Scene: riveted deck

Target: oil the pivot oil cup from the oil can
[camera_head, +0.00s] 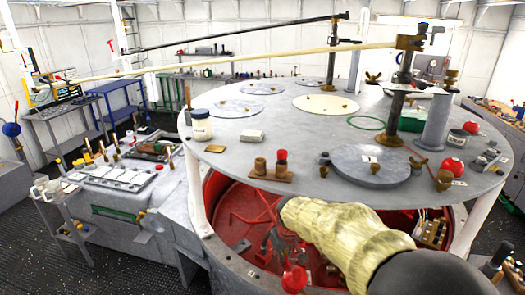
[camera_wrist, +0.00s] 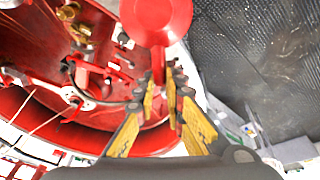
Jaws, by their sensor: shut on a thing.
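My gripper (camera_wrist: 164,82) is shut on a red piece with a broad round end, which I take to be the oil can (camera_wrist: 157,18). The yellow-sided fingers close around its narrow part in the wrist view. In the head view a red rounded thing (camera_head: 294,279), probably the same can, shows at the lower middle beside my arm, below the round table's front edge. I cannot tell for sure which fitting is the pivot oil cup; a small brass fitting (camera_head: 444,180) stands at the table's front right.
The round grey table (camera_head: 300,125) carries jars, a wooden block (camera_head: 270,173) with small fittings, a raised disc (camera_head: 371,166) and posts. Long rods (camera_head: 240,64) cross above it. Below lies a red well (camera_head: 235,205) with machinery. A grey bench (camera_head: 125,190) stands left.

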